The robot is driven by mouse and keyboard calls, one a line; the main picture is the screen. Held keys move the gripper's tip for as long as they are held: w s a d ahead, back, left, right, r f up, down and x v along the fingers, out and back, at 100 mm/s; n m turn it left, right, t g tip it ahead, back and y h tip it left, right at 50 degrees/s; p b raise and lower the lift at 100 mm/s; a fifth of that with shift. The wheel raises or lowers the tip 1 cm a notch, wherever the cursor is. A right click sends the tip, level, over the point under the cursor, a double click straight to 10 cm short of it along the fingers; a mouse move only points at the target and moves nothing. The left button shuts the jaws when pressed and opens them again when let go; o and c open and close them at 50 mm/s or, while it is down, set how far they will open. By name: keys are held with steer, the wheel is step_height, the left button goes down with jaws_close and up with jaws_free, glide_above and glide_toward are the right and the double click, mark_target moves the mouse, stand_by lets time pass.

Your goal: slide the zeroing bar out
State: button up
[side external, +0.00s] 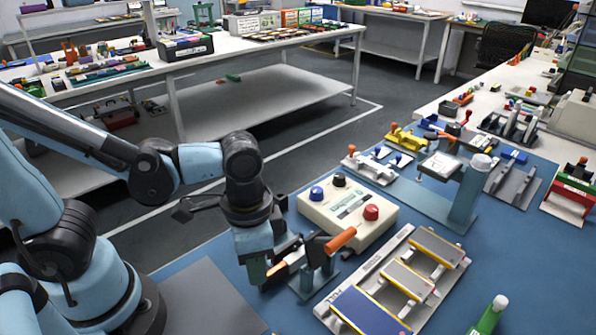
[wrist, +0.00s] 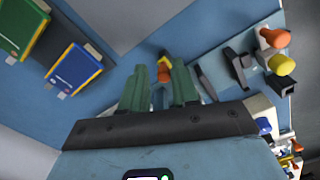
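A grey stand (side external: 316,283) with a dark upper block stands on the blue mat, left of the white tray. A large orange handle (side external: 341,240) sticks out to its right. A smaller orange grip (side external: 278,269) shows on its left; I take this for the end of the zeroing bar, though the bar itself is mostly hidden. My gripper (side external: 266,268) is low beside this orange end. In the wrist view my gripper's green fingers (wrist: 161,84) stand apart, with the orange end (wrist: 164,72) showing between their tips. I cannot tell whether they touch it.
A cream box (side external: 347,212) with blue, black and red knobs stands close behind the stand. A white tray (side external: 396,241) holding several pouch cells lies to the right. A grey plate (side external: 208,298) lies left of my gripper.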

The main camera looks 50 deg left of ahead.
steer(key=shift+o, duration=0.8)
steer(key=shift+w+r, duration=0.1)
step_height(320, 180, up, 12)
stand_by(0.3)
steer(key=w+a+f+n+t, duration=0.4)
steer(key=w+a+t, duration=0.3)
steer(key=a, duration=0.3)
steer(key=shift+w+a+f+n, duration=0.15)
steer(key=shift+a+f+n, duration=0.1)
steer(key=shift+n, duration=0.35)
steer(key=shift+o, duration=0.5)
steer(key=shift+d, duration=0.1)
